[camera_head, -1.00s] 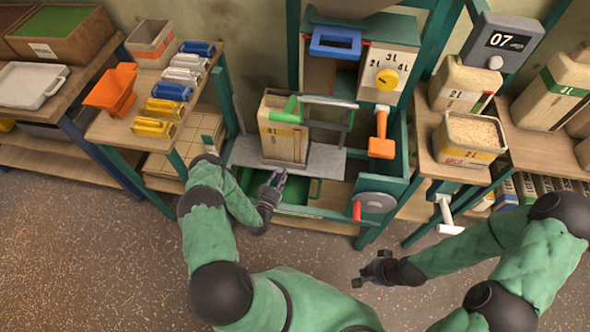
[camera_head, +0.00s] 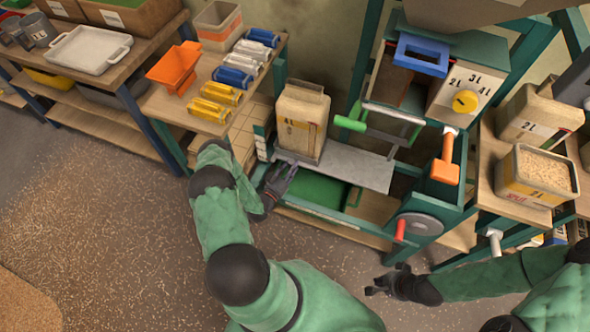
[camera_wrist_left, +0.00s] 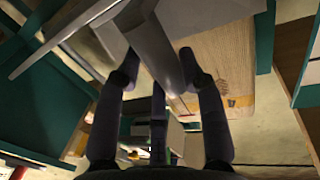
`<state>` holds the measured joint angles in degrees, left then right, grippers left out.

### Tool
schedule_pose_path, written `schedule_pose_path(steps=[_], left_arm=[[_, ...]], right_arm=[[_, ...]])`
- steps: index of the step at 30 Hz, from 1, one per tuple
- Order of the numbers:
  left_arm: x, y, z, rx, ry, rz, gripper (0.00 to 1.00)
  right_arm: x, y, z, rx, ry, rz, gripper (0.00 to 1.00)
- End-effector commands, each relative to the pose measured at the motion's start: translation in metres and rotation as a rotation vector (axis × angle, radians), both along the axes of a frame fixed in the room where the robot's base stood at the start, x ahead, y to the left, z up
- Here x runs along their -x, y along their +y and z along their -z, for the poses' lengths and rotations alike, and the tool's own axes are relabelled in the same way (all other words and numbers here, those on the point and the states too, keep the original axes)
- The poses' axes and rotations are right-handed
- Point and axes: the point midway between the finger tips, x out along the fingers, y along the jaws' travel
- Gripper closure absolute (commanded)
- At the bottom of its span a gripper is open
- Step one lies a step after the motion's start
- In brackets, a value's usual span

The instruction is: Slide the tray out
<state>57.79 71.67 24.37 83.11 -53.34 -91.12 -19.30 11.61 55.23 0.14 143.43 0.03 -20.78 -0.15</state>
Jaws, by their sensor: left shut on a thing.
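The tray (camera_head: 362,168) is a flat grey metal plate in the green frame, at mid-height. A tan container (camera_head: 301,120) with a yellow-and-dark label stands upright on the tray's left end. My left gripper (camera_head: 277,178) is at the tray's front left, just below the container. In the left wrist view, its dark fingers (camera_wrist_left: 160,90) are closed around a grey metal part of the tray (camera_wrist_left: 158,50); the exact grip is partly hidden. The container (camera_wrist_left: 217,60) shows behind that metal. My right gripper (camera_head: 385,283) hangs empty over the floor, fingers apart.
A shelf with yellow, blue and silver packs (camera_head: 232,77) and an orange scoop (camera_head: 173,68) stands left. The frame holds a green handle (camera_head: 350,123), an orange lever (camera_head: 446,160) and a grey disc (camera_head: 420,223). A grain-filled box (camera_head: 540,172) stands right. Floor ahead is free.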

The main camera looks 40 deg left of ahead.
Motion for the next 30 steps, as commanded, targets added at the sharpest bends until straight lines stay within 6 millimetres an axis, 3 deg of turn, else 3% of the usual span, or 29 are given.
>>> schedule_pose_path(steps=[14,15,17,30], left_arm=[[0.0006,0.008,-0.0008,-0.005,-0.001,-0.009,1.0],[0.0006,0.0082,-0.0008,-0.005,-0.001,-0.009,0.55],[0.0006,0.0087,-0.0009,-0.005,-0.001,-0.01,0.38],[0.0051,0.0063,0.0,-0.003,0.001,-0.007,0.36]], right_arm=[[-0.0001,0.0,0.0005,0.0,0.0,0.0,1.0],[-0.0001,0.0,0.0005,0.0,0.0,0.0,1.0],[-0.0001,0.0,0.0005,0.0,0.0,0.0,1.0],[-0.0002,-0.0001,0.0005,0.0,0.0,0.0,1.0]])
